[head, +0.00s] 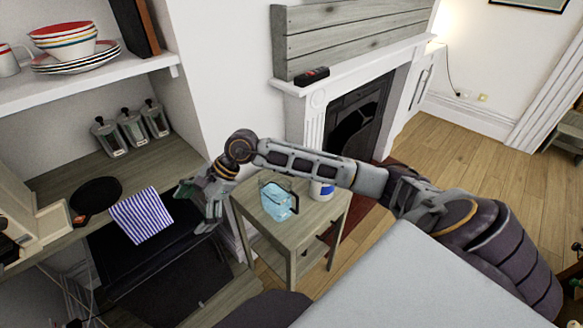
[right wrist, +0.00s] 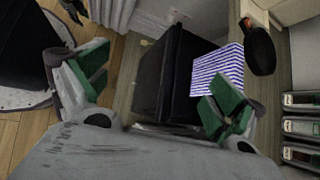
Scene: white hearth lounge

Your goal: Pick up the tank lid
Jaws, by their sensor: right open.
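A light-blue see-through tank (head: 277,203) with a dark handle or rim stands on the small grey wooden side table (head: 306,218) in the head view. I cannot clearly tell a separate lid from the tank. My right gripper (head: 204,200) is open and empty, left of the tank and apart from it, in front of the shelf unit. In the right wrist view its two green-padded fingers (right wrist: 155,82) are spread wide with nothing between them. The tank does not show clearly there. My left gripper is not in view.
A white container (head: 321,190) stands beside the tank, partly behind my right forearm. A striped cloth (head: 140,214), a black pan (head: 96,194) and several glass canisters (head: 132,128) are at the left. A fireplace (head: 352,115) stands behind the table.

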